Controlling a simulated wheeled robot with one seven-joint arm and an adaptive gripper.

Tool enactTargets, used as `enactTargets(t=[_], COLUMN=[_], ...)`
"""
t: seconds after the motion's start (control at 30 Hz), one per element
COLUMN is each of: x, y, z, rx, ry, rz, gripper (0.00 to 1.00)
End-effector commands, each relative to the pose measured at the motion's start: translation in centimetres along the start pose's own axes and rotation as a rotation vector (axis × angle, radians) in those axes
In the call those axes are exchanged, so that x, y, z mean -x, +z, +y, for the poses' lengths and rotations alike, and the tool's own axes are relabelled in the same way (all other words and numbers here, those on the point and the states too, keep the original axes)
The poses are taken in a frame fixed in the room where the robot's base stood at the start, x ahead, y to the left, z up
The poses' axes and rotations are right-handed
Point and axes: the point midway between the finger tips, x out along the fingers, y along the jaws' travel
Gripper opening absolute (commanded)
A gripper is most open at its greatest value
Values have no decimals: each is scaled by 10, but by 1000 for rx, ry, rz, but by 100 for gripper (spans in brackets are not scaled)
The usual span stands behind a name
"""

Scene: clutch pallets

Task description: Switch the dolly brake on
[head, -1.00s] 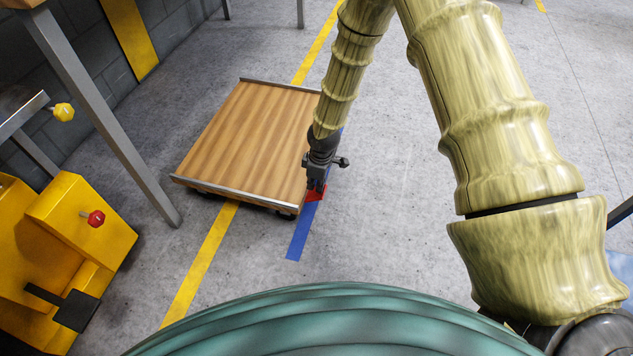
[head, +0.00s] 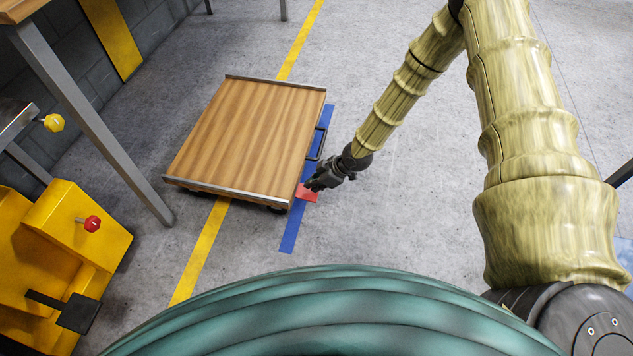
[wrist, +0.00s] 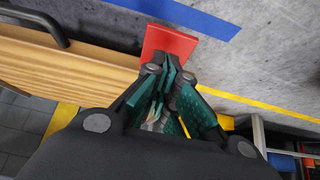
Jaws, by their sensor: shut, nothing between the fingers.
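The dolly (head: 248,138) is a low wooden platform with metal edge strips, standing on the floor left of my gripper. A red brake pedal (head: 308,193) sticks out low from its right side, near the front corner. In the wrist view the red pedal (wrist: 168,42) lies just beyond my fingertips, close to the dolly's wooden side (wrist: 75,70). My gripper (head: 312,186) is shut and empty, its tips at or just above the pedal; I cannot tell whether they touch. The gripper (wrist: 168,75) hides part of the pedal in both views.
A dark handle (head: 319,143) is on the dolly's right side. Blue tape (head: 290,236) and a yellow line (head: 200,262) mark the floor. A yellow machine (head: 60,245) with a red knob and a table leg (head: 105,125) stand left.

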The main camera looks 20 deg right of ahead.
Motion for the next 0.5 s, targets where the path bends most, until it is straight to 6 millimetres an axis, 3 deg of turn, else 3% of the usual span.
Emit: enactTargets(t=[0.5], x=[-9], y=[7], z=[-2], rx=[8], ry=[-7], rz=[41], gripper=[0])
